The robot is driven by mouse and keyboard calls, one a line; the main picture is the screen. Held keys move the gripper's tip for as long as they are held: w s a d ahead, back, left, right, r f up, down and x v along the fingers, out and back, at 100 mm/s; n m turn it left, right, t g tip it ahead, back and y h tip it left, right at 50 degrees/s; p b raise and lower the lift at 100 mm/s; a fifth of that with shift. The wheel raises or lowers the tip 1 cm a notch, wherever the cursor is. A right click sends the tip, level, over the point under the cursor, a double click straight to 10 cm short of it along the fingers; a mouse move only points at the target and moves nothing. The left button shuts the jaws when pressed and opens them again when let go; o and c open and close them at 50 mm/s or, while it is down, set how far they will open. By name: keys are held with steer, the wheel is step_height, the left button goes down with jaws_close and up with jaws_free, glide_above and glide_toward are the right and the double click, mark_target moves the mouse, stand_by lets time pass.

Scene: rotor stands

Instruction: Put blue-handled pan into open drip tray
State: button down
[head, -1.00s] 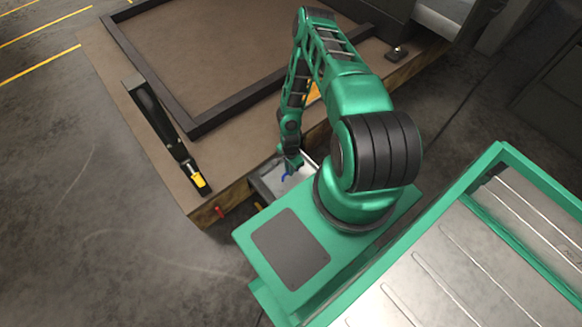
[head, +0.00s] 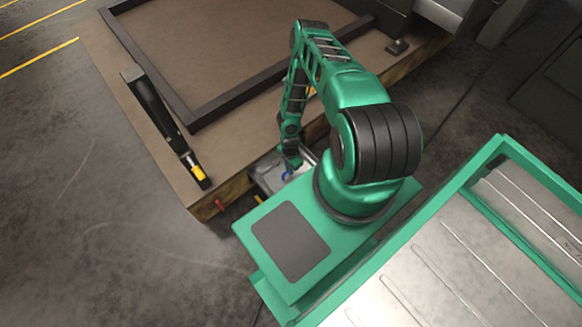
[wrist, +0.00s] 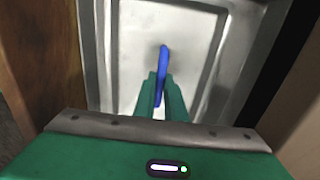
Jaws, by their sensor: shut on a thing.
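My gripper (wrist: 161,80) is shut on the upright blue handle (wrist: 163,57) of the pan. The pan (wrist: 190,45) is a shallow, pale metal rectangle below the fingers in the wrist view. A grey metal rim (wrist: 91,50) surrounds it and looks like the drip tray, though the border between the two is hard to make out. In the head view my gripper (head: 291,164) is low over the open tray (head: 264,178) at the platform's front side. My arm hides part of the tray and pan. I cannot tell whether the pan touches the tray floor.
The brown wooden platform (head: 150,130) lies beside the tray, with a dark raised frame (head: 185,118) on top. A red handle (head: 220,205) sticks out below. Open concrete floor (head: 80,230) lies at left.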

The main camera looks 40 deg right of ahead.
steer(key=shift+f, duration=0.1)
steer(key=c, duration=1.7)
jaws_free()
steer(key=shift+c, duration=0.2)
step_height(320, 180, up, 11)
steer(key=shift+f, duration=0.1)
